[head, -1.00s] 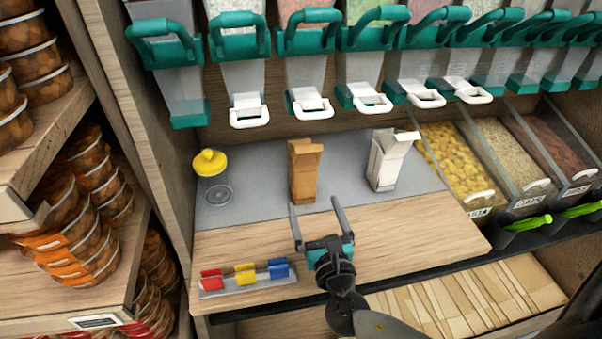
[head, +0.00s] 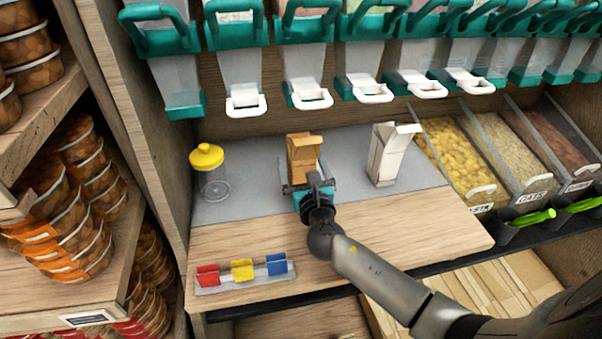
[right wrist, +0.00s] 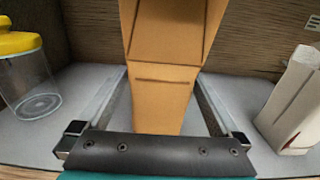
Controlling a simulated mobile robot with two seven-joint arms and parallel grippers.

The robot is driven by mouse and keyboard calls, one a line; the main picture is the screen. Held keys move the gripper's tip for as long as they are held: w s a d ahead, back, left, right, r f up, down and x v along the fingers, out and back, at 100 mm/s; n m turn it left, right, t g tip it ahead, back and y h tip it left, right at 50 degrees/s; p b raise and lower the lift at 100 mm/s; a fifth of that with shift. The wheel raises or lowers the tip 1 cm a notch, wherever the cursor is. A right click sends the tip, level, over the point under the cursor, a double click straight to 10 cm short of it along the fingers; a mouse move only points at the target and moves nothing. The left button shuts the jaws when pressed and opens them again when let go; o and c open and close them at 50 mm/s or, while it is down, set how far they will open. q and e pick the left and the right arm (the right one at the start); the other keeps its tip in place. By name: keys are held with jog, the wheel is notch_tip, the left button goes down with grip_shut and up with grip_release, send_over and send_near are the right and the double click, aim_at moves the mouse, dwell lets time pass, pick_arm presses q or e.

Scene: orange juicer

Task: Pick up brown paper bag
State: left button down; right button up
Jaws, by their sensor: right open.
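The brown paper bag (head: 304,152) stands upright on the grey mat under the dispensers in the head view. My right gripper (head: 302,184) is at the bag's front, with its lower part hidden behind the gripper. In the right wrist view the bag (right wrist: 165,75) fills the middle. The open fingers of my right gripper (right wrist: 160,105) lie on both sides of its lower part, with a gap visible on each side. My left gripper is in neither view.
A jar with a yellow lid (head: 208,172) stands left of the bag, and a white carton (head: 390,153) stands right. Colored clips on a holder (head: 243,282) lie at the front left. Dispensers with teal handles (head: 308,93) hang above. Bins of dry food (head: 458,160) are at the right.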

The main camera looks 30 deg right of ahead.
jog(key=shift+w, duration=0.3)
jog(key=c, duration=1.4)
jog(key=shift+r, duration=0.1)
